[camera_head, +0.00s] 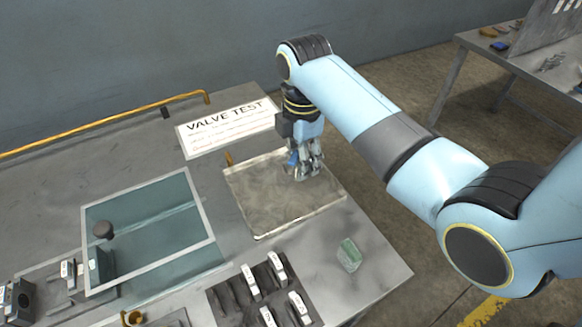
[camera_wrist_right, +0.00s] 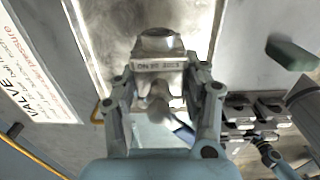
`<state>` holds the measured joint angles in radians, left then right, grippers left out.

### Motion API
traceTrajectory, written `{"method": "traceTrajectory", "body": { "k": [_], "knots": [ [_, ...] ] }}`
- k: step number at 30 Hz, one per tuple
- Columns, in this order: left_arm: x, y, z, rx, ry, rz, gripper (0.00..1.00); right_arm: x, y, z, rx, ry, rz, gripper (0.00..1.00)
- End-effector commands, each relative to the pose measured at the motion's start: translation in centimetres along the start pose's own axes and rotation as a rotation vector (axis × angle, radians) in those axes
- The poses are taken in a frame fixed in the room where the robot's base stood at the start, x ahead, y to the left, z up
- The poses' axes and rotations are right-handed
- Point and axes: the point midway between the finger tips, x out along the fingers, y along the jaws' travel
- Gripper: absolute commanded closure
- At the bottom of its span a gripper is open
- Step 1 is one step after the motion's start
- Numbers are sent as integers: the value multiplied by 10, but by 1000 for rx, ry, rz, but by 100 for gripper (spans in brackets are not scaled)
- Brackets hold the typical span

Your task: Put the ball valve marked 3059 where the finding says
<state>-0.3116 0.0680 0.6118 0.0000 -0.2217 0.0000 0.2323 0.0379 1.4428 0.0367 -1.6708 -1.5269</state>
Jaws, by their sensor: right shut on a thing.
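My right gripper (camera_head: 305,172) is over the far right part of a shallow metal tray (camera_head: 243,215). In the wrist view its fingers (camera_wrist_right: 163,105) are shut on a metal ball valve (camera_wrist_right: 160,42). The valve has a pale tag starting with "DN"; the rest is too small to read surely. In the head view the fingers mostly hide the valve, and I cannot tell whether it touches the tray. A sign headed "VALVE TEST" (camera_head: 225,128) lies behind the tray; its smaller lines are unreadable. My left gripper is not in view.
A framed glass panel (camera_head: 150,225) stands left of the tray. A dark rack (camera_head: 222,302) with several tagged parts is in front. A green block (camera_head: 349,254) lies near the right table edge. A yellow pipe (camera_head: 100,123) runs along the back. Another table (camera_head: 510,65) stands far right.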

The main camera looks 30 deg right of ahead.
Motion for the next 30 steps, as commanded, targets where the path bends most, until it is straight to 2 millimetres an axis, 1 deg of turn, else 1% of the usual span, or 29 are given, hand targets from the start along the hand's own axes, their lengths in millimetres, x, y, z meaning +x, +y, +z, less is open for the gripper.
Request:
{"method": "traceTrajectory", "body": {
  "k": [1, 3, 7, 11, 15, 17, 29, 30],
  "knots": [
    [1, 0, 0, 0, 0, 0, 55, 4, 10, 0, 0, 0, 1, 100],
    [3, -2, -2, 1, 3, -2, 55, 11, 19, 0, 0, 0, 0, 100],
    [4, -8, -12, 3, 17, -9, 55, 16, 28, 0, 0, 0, 1, 100],
    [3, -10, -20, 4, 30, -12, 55, 28, 29, 0, 0, 0, -2, 100],
    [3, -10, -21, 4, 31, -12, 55, 49, 29, 0, 0, 0, -2, 100],
    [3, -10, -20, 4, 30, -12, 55, 54, 29, 0, 0, 0, -1, 100],
    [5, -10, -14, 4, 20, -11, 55, 60, 29, 0, 0, 0, 0, 100],
    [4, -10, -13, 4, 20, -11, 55, 60, 28, 0, 0, 0, -1, 50]
  ]
}}
